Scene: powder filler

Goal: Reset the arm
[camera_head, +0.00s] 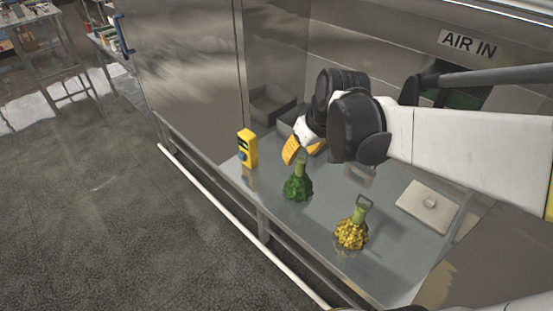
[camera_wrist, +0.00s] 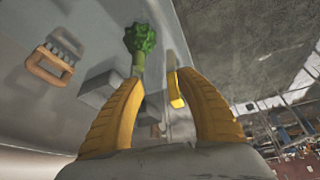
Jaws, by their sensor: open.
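My gripper (camera_head: 292,151), with yellow fingers, hangs over the metal work surface (camera_head: 318,240), above and slightly behind the green flask. My arm reaches in from the right of the head view. In the wrist view the two fingers of my gripper (camera_wrist: 161,78) stand apart, and I see nothing held between them. A flask with a lumpy green body (camera_head: 298,187) stands upright below my gripper. Its green body also shows beyond the fingertips in the wrist view (camera_wrist: 140,40). A similar flask with a lumpy yellow body (camera_head: 351,234) stands nearer the front right.
A yellow box with a blue button (camera_head: 247,148) stands at the surface's left edge. A metal plate with a knob (camera_head: 428,208) lies at the right. Grey bins (camera_head: 270,104) sit at the back. A wooden-handled brush (camera_wrist: 50,66) shows in the wrist view. The left floor is open.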

